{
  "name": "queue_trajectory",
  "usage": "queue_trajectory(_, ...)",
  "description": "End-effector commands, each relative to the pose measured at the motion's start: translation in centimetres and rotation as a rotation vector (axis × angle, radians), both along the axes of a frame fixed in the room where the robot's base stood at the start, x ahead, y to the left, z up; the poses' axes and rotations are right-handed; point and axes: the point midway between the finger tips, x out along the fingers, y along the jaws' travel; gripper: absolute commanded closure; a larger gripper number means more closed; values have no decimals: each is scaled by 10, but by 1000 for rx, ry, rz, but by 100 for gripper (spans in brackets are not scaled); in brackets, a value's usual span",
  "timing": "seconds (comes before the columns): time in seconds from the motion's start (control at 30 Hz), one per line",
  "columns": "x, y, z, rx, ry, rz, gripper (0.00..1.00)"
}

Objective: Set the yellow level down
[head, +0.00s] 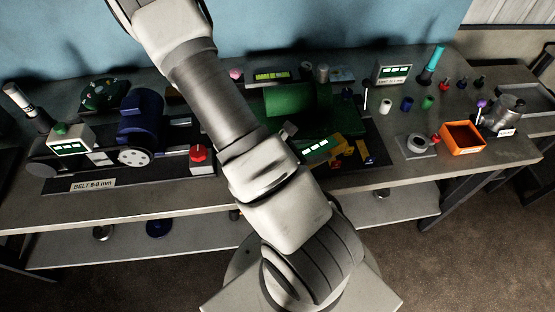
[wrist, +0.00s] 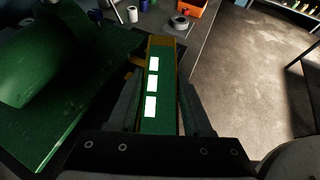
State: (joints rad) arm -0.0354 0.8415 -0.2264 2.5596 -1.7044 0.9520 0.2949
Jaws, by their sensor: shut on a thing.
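The yellow level (wrist: 162,45) is between the fingers of my gripper (wrist: 161,88) in the wrist view. It is a long bar with a yellow far end and a green upper face with three white windows. My gripper is shut on it. In the head view the level's green face (head: 317,148) shows just right of my arm, over the dark base plate of the green machine (head: 297,103). My arm hides most of the gripper there. I cannot tell whether the level touches the surface below.
An orange bin (head: 462,138), a grey roll on a plate (head: 417,143) and small cylinders stand further right. A blue motor (head: 140,115) and red knob (head: 198,153) stand left. Bare bench shows along the front edge.

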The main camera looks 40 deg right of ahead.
Motion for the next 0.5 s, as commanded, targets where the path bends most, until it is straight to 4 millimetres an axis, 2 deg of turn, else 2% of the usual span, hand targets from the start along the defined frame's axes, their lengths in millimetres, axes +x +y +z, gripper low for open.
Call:
queue_trajectory(0.13, 10, 3, -13, -2, -9, 2, 100)
queue_trajectory(0.5, 30, 11, -25, -5, -9, 2, 100)
